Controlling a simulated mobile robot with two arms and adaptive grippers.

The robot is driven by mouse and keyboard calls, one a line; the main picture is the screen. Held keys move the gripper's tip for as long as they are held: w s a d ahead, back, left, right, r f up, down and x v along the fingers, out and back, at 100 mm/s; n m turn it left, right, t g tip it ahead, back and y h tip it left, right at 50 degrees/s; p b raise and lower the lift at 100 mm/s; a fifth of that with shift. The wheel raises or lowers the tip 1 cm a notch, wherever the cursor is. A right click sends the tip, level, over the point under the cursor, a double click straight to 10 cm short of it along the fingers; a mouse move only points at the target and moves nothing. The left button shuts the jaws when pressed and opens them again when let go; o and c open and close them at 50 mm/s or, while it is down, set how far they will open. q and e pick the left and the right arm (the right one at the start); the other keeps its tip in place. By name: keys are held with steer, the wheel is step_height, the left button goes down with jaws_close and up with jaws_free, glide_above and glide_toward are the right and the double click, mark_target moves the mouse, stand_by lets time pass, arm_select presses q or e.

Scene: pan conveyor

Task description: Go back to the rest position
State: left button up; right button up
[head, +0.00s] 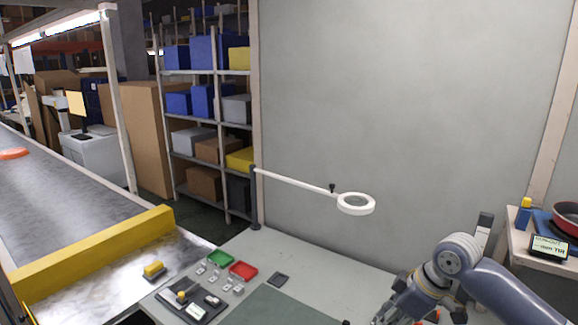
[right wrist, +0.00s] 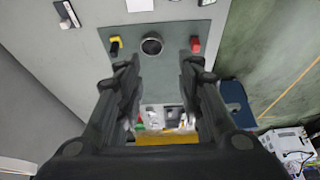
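My right arm comes in at the lower right of the head view, over the right part of the workbench (head: 345,262). Its gripper (head: 400,308) is low and partly cut off by the bottom edge. In the right wrist view, the two dark fingers of this gripper (right wrist: 158,65) stand wide apart with nothing between them. Beyond the fingers is a grey panel-like surface with a round dark item (right wrist: 151,45), a yellow item (right wrist: 115,45) and a red item (right wrist: 195,45). My left gripper is not in view.
A white ring lamp (head: 356,204) reaches over the bench. A green tray (head: 220,258), a red tray (head: 243,270) and small parts lie at its left. A conveyor (head: 75,205) with a yellow rail (head: 95,250) is at left. A side table at right holds a red pan (head: 566,218).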

steer(key=s+a+f+m, duration=0.1)
steer(key=s+a+f, duration=0.8)
steer(key=s+f, duration=0.4)
steer(key=s+d+f+m+t+h, duration=0.15)
steer(key=s+d+m, duration=0.25)
steer(key=s, duration=0.4)
steer(key=s+d+f+m+g+h, duration=0.15)
steer(key=s+d+m, duration=0.25)
steer(key=s, duration=0.4)
step_height(320, 180, down, 32)
steer(key=s+b, duration=0.3)
steer(key=b, duration=0.3)
arm_select(q)
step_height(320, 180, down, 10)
steer(key=b, duration=0.4)
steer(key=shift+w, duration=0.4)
arm_select(e)
steer(key=s+d+f+g, duration=0.1)
steer(key=s+d+f, duration=0.2)
steer(key=s+f, duration=1.3)
step_height(320, 180, down, 5)
steer(key=shift+s+d+r+g+h, duration=0.2)
steer(key=shift+g+h, duration=0.1)
steer(key=shift+h, duration=0.1)
